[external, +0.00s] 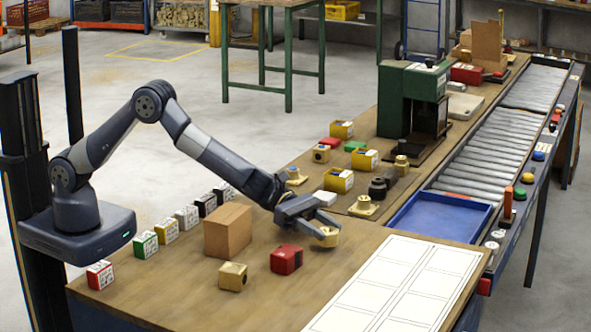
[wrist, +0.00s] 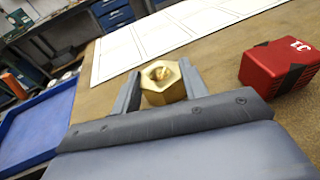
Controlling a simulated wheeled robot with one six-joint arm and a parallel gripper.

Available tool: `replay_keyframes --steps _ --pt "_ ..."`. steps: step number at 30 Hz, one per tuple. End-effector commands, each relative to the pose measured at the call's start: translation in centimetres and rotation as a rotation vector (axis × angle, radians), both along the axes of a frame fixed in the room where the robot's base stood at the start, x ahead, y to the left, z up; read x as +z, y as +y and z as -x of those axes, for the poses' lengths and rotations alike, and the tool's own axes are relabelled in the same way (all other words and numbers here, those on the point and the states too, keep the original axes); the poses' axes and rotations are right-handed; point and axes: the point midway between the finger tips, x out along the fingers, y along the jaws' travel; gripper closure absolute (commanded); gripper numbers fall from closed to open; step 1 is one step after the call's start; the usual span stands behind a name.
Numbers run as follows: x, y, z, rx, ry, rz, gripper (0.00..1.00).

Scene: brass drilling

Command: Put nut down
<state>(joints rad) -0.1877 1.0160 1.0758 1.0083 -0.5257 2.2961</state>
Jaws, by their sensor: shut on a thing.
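The nut (external: 327,237) is a brass hexagonal piece at the end of my arm, near the far edge of the front wooden table. My gripper (external: 318,230) is shut on it. In the wrist view the nut (wrist: 163,82) sits between the two fingers of my gripper (wrist: 160,88), with its hole facing up towards the camera. I cannot tell whether the nut touches the table top or is held just above it.
A red box (external: 286,259) with a dark band stands left of the nut, with a brass block (external: 233,276) and cardboard box (external: 228,230) farther left. White panelled sheets (external: 400,285) lie to the right. A blue tray (external: 437,217) is beyond. Bare wood lies around the nut.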

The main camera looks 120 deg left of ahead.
Motion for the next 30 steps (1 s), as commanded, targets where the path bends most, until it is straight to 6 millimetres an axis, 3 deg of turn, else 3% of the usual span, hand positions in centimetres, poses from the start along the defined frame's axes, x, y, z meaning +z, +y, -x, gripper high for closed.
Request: replay_keyframes --steps 3,4,12,20,29,30 --pt "0.1 0.0 0.0 0.000 -0.003 0.000 0.94" --pt "0.0 0.0 0.0 0.000 0.000 0.000 0.58" --pt "0.0 0.0 0.0 0.000 0.000 0.000 0.37" --pt "0.1 0.0 0.0 0.000 0.000 0.000 0.37" --pt "1.8 0.0 0.0 -0.001 0.001 0.001 0.37" --pt "1.3 0.3 0.8 0.001 0.000 0.001 0.37"
